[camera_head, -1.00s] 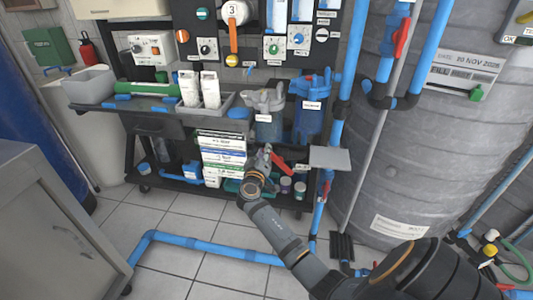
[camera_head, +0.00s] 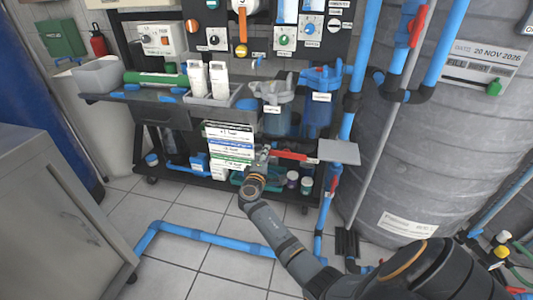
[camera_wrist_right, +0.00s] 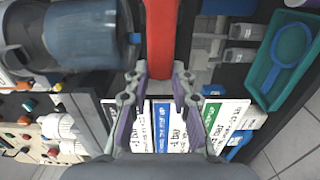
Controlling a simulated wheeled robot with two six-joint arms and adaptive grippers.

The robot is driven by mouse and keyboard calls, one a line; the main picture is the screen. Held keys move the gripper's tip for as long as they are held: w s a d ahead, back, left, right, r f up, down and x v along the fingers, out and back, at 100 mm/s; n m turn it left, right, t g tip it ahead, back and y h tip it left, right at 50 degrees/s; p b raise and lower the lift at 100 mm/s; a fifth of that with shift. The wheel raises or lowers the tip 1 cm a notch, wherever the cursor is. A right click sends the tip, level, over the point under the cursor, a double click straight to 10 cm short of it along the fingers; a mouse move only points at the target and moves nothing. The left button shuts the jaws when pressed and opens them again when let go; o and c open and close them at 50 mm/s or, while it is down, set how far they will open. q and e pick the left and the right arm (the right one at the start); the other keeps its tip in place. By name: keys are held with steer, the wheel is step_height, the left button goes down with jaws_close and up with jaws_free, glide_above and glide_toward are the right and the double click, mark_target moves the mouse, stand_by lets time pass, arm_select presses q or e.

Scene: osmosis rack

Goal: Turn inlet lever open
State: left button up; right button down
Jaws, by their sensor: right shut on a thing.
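A red lever (camera_head: 288,155) shows low in front of the cart in the head view, lying nearly level and pointing right. In the wrist view the red lever (camera_wrist_right: 160,38) runs up from between the fingertips. My right gripper (camera_head: 264,155) is shut on it, with the fingers (camera_wrist_right: 160,82) on both sides of its near end in the wrist view. The lever's pivot and valve body are hidden or too small to make out. My left gripper is not in view.
Clear filter housings (camera_head: 321,105) hang above. A grey plate (camera_head: 339,152) and blue vertical pipes (camera_head: 347,125) are close on the right. Open tiled floor (camera_head: 190,215) lies to the left.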

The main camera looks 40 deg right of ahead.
steer(key=shift+f+n, duration=0.15)
steer(key=shift+n, duration=0.15)
steer(key=c, duration=1.3)
jaws_free()
steer(key=shift+a, duration=0.1)
steer(key=shift+o, duration=0.9)
steer(key=v, duration=1.2)
